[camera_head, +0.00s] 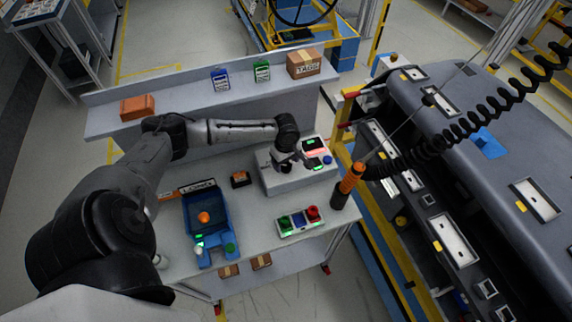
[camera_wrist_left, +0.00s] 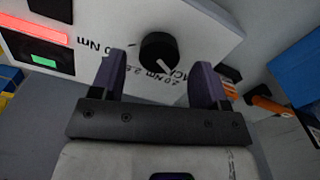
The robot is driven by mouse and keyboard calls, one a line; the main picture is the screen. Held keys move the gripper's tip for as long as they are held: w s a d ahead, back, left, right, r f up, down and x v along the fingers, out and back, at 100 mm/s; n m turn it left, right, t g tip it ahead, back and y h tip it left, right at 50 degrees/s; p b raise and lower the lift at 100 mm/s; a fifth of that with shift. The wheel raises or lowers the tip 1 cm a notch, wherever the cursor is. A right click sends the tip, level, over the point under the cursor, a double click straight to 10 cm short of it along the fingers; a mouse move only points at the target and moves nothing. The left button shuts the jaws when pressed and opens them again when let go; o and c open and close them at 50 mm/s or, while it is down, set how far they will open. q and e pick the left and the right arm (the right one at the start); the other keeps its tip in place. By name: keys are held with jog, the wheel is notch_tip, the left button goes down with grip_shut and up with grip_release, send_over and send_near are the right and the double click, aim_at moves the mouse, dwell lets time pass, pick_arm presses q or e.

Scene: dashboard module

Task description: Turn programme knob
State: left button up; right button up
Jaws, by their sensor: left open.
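The programme knob (camera_wrist_left: 158,52) is a black round dial with a white pointer line on a light grey panel (camera_wrist_left: 205,30). Torque markings in Nm are printed around it. In the left wrist view, my left gripper (camera_wrist_left: 160,78) is open, with one purple-grey finger to each side just below the knob; whether they touch it I cannot tell. In the head view, my left arm reaches over the bench and its gripper (camera_head: 284,160) is at the grey control box (camera_head: 300,178), hiding the knob. My right gripper is not in view.
A screen with a red bar (camera_head: 316,147) is on the control box. A button box (camera_head: 299,221), a blue tray (camera_head: 206,223) and an orange-handled tool (camera_head: 349,183) are nearby. The dashboard module (camera_head: 480,130) stands at right. A shelf (camera_head: 200,104) runs behind.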

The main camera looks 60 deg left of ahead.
pick_arm(q)
jog(key=shift+f, duration=1.05)
jog(key=shift+c, duration=0.5)
jog(key=c, duration=0.8)
jog(key=shift+r+p, duration=0.2)
jog(key=shift+p, duration=0.2)
jog(key=m+p, duration=0.2)
jog(key=p, duration=0.4)
jog(key=shift+r+m, duration=0.15)
jog(key=shift+m, duration=0.15)
jog(key=m+p, duration=0.2)
jog(key=m, duration=0.1)
jog(key=shift+f+m+p, duration=0.25)
jog(key=shift+m+p, duration=0.6)
jog(key=shift+m, duration=0.25)
